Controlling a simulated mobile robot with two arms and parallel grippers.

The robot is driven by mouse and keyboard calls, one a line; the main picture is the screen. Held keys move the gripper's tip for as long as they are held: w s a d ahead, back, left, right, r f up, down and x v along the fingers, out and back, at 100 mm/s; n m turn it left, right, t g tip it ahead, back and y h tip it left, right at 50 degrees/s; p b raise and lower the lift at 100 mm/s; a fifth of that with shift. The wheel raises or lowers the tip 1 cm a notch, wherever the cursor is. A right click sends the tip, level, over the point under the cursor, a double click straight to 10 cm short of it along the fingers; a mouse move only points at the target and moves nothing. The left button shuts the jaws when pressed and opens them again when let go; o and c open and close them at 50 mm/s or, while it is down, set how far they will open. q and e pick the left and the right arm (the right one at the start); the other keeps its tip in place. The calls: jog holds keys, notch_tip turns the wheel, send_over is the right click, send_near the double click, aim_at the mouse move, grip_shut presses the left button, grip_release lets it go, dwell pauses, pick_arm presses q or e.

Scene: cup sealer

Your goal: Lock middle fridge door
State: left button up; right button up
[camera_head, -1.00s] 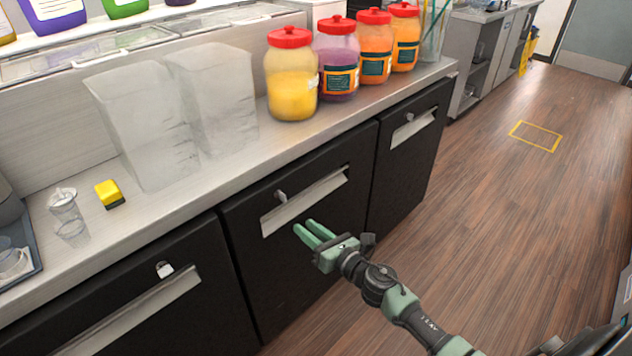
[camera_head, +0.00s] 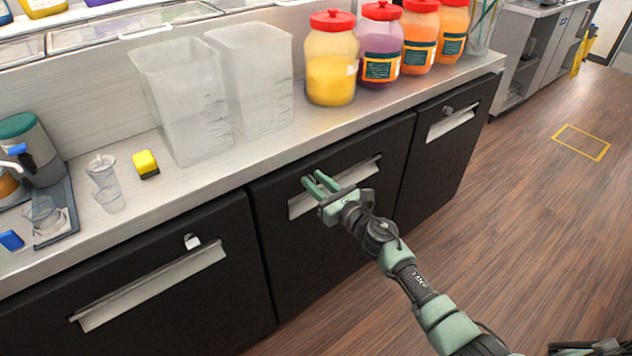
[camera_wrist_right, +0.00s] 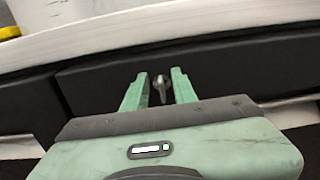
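The middle fridge door (camera_head: 290,255) is black, closed flush, with a pale metal handle strip (camera_head: 362,172). My right gripper (camera_head: 313,179) is at the upper part of this door, above the handle strip. Its green fingers are open. In the right wrist view, the small metal lock knob (camera_wrist_right: 160,86) of the door is between the two fingertips (camera_wrist_right: 158,75), with a gap on each side. In the head view the fingers mostly cover this knob. My left gripper is not in view.
Left door (camera_head: 130,315) and right door (camera_head: 447,155) have similar lock knobs and handles. Wooden floor (camera_head: 530,230) is open at right.

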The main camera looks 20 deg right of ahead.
grip_shut()
jog(key=shift+m, duration=0.4)
jog(key=m, duration=0.3)
jog(key=shift+d+f, duration=0.1)
jog(key=shift+d, duration=0.1)
jog(key=m, duration=0.3)
jog(key=shift+w+d+f+m, duration=0.1)
jog(key=shift+d+m, duration=0.05)
jog(key=shift+m, duration=0.15)
jog(key=m, duration=0.5)
jog(key=shift+d+f, duration=0.15)
jog(key=m, duration=0.3)
jog(key=m+p, duration=0.1)
jog(key=m, duration=0.1)
jog(key=shift+w+d+f, duration=0.1)
jog(key=shift+f, duration=0.15)
jog(key=shift+m, duration=0.4)
